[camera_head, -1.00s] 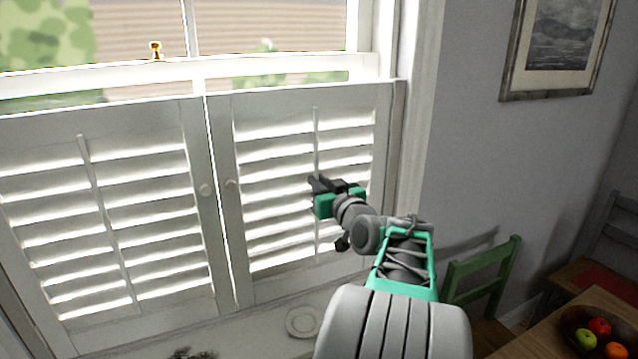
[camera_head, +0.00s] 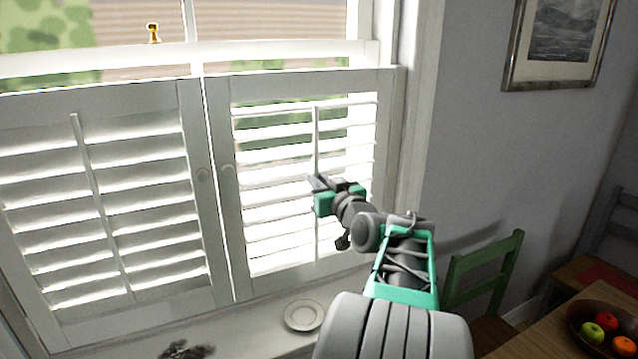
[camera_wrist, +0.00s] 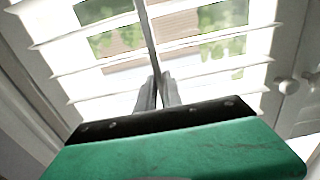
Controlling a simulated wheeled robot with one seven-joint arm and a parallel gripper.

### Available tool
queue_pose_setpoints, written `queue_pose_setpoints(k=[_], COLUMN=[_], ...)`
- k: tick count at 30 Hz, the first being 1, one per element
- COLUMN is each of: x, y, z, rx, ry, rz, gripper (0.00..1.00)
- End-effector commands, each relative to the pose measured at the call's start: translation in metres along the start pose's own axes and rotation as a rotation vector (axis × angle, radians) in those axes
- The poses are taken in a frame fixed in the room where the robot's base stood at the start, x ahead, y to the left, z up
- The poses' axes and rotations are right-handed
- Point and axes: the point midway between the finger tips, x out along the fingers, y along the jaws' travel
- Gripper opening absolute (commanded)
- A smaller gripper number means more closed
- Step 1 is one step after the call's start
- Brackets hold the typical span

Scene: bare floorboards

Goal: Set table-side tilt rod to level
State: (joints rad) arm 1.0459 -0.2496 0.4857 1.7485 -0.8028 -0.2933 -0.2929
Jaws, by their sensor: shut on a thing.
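The table-side tilt rod (camera_head: 316,140) is a thin white vertical bar on the right shutter panel (camera_head: 391,120), the panel nearer the dining table. My gripper (camera_head: 313,181) is shut on this rod around its middle. In the wrist view the rod (camera_wrist: 146,30) runs down between the two grey fingertips (camera_wrist: 158,84). The right panel's slats (camera_head: 270,201) stand open, and garden green shows through the gaps. The left panel's tilt rod (camera_head: 98,205) is apart from my gripper, and its slats look more closed.
A white plate (camera_head: 304,315) and a dark clump (camera_head: 187,350) lie on the sill below. A green chair (camera_head: 486,262) and a table (camera_head: 533,338) with a fruit bowl (camera_head: 579,326) stand at the right. Round knobs (camera_head: 227,169) sit where the panels meet.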

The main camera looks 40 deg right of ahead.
Motion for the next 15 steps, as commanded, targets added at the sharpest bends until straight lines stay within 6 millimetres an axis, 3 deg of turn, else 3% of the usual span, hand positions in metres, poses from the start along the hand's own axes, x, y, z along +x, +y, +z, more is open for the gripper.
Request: queue_pose_setpoints(k=[1, 2, 9, 15], x=[0.0000, 0.0000, 0.0000, 0.0000], y=[0.0001, 0.0001, 0.0000, -0.0001], z=[-0.0013, -0.0015, -0.0018, -0.0018], rx=[0.000, 0.000, 0.000, 0.000], ry=[0.001, 0.002, 0.003, 0.003], rz=[0.000, 0.000, 0.000, 0.000], gripper=[0.00, 0.12, 0.32, 0.33])
